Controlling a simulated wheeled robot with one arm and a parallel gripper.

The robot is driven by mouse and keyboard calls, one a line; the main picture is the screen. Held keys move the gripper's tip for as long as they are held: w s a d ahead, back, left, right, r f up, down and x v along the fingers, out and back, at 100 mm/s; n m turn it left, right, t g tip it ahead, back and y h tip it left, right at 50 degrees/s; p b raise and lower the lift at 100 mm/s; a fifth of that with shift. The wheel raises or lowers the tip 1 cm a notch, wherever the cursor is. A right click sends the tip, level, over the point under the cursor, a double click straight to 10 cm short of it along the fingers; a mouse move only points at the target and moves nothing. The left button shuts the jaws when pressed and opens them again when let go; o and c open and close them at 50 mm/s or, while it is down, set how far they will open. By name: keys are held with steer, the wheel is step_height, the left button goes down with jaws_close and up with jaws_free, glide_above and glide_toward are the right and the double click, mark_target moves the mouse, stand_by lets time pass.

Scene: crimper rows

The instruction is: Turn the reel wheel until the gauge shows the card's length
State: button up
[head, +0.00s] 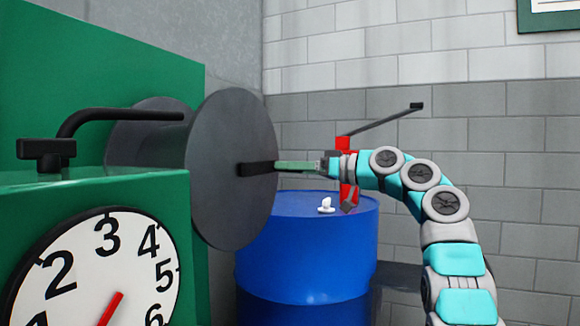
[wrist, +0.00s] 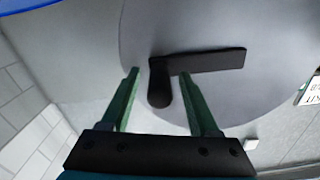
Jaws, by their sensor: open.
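The grey reel wheel (head: 232,205) stands at the centre left, with a black crank and handle on its face. In the wrist view the crank handle (wrist: 160,85) lies between the two green fingers of my open gripper (wrist: 160,77); I cannot tell whether either finger touches it. In the head view my gripper (head: 280,167) reaches the crank from the right. The gauge (head: 95,265) at the lower left is a white dial with black numbers, cut off below. Its red needle (head: 110,308) shows only partly, so I cannot tell its reading. A white card edge (wrist: 312,92) shows at right.
A blue drum (head: 305,255) stands behind the gripper, with a small white object (head: 326,206) and a red device (head: 346,165) with a long dark lever on top. A green-framed board (head: 550,8) hangs at the upper right. A black bent pipe (head: 110,122) tops the green housing.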

steer(key=shift+w+a, duration=0.15)
steer(key=shift+a, duration=0.1)
steer(key=shift+c, duration=0.4)
jaws_close()
stand_by(0.9)
